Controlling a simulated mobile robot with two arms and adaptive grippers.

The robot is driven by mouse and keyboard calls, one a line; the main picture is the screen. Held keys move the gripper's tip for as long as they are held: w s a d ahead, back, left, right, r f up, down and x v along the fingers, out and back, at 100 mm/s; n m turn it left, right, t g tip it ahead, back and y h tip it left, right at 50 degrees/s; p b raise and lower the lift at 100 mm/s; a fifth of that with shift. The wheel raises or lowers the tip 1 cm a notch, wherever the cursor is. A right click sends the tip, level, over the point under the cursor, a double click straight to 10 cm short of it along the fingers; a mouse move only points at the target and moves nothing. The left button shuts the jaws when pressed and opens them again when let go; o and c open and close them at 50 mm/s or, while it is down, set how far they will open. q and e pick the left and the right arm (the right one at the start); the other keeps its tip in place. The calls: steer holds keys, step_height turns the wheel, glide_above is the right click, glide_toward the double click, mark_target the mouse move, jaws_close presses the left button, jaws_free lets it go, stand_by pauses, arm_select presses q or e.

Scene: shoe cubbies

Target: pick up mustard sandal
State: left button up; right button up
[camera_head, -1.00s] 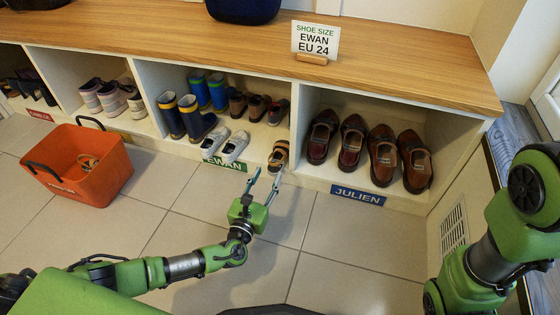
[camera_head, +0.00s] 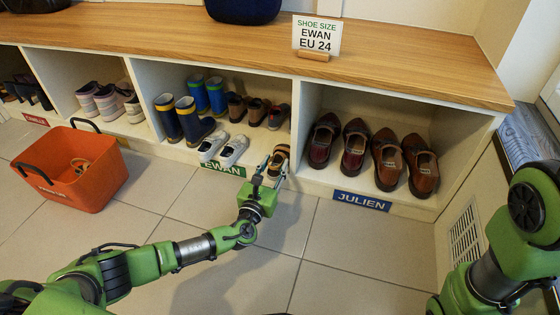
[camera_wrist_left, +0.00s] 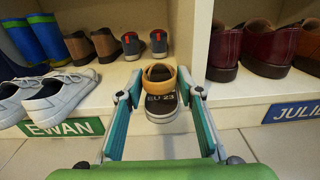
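The mustard sandal (camera_head: 280,156) stands at the right front of the Ewan cubby, by the divider. In the left wrist view the sandal (camera_wrist_left: 160,88) shows its heel end, a mustard strap and a dark sole marked EU 23. My left gripper (camera_head: 270,172) is open at the cubby's front edge. In the left wrist view its fingertips (camera_wrist_left: 160,97) are on either side of the sandal, with gaps visible. My right arm is at the right edge; its gripper is out of view.
White shoes (camera_head: 222,149) stand left of the sandal; boots (camera_head: 188,119) and small shoes (camera_head: 257,110) are behind. The divider (camera_head: 306,115) is close on the right. An orange basket (camera_head: 92,190) holding a tan item is on the floor at left.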

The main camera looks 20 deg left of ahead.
arm_select(q)
steer(key=c, duration=0.5)
